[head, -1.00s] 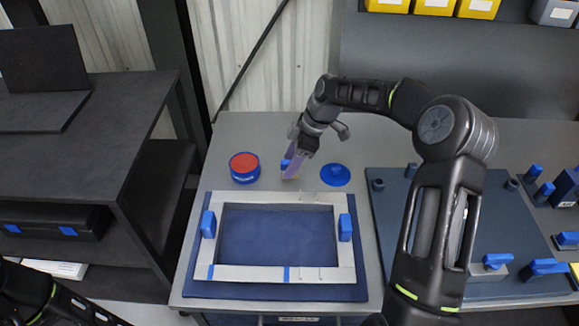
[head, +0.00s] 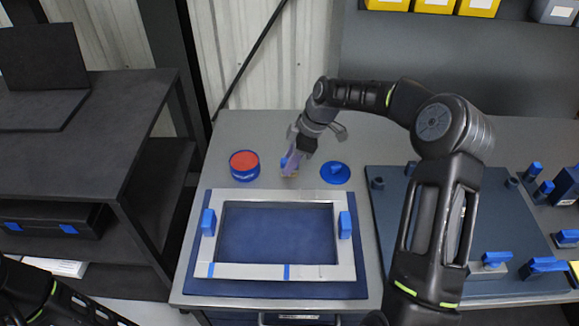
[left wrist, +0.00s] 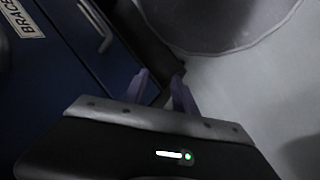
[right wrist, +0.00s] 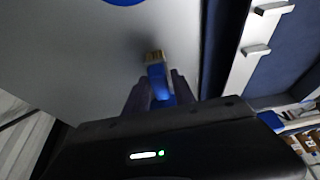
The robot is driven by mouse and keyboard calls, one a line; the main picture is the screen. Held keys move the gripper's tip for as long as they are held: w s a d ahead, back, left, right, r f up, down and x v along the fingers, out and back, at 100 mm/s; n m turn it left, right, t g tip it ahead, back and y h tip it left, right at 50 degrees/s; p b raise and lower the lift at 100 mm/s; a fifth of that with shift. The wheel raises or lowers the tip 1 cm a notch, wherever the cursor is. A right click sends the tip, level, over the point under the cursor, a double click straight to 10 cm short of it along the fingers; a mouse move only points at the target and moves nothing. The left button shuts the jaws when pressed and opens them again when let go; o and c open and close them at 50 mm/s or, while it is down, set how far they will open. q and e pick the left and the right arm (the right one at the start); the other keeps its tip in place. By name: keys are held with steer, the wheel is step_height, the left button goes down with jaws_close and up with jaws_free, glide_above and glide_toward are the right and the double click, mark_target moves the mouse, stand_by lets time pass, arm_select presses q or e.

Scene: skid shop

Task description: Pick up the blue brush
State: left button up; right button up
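The blue brush (right wrist: 160,82) shows in the right wrist view between the fingers of my right gripper (right wrist: 160,88), its tan bristles pointing away from the camera. In the head view the blue brush (head: 284,162) is partly hidden by a purple finger, and its bristles are at the bench top. My right gripper (head: 291,160) points down there and appears shut on the brush's blue handle. My left gripper (left wrist: 160,88) shows in the left wrist view with its fingers apart and nothing between them.
A red-topped blue tin (head: 244,166) stands left of the brush. A round blue lid-like piece with a knob (head: 335,173) lies to its right. A pale frame with blue clips (head: 280,271) lies in front on a blue mat. A dark board with blue-handled parts (head: 405,240) is at right.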

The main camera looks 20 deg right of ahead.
jaws_close()
stand_by(0.3)
step_height(320, 180, up, 10)
steer(key=shift+r+b, duration=0.1)
steer(key=shift+b, duration=0.5)
steer(key=shift+c, duration=0.3)
jaws_free()
jaws_close()
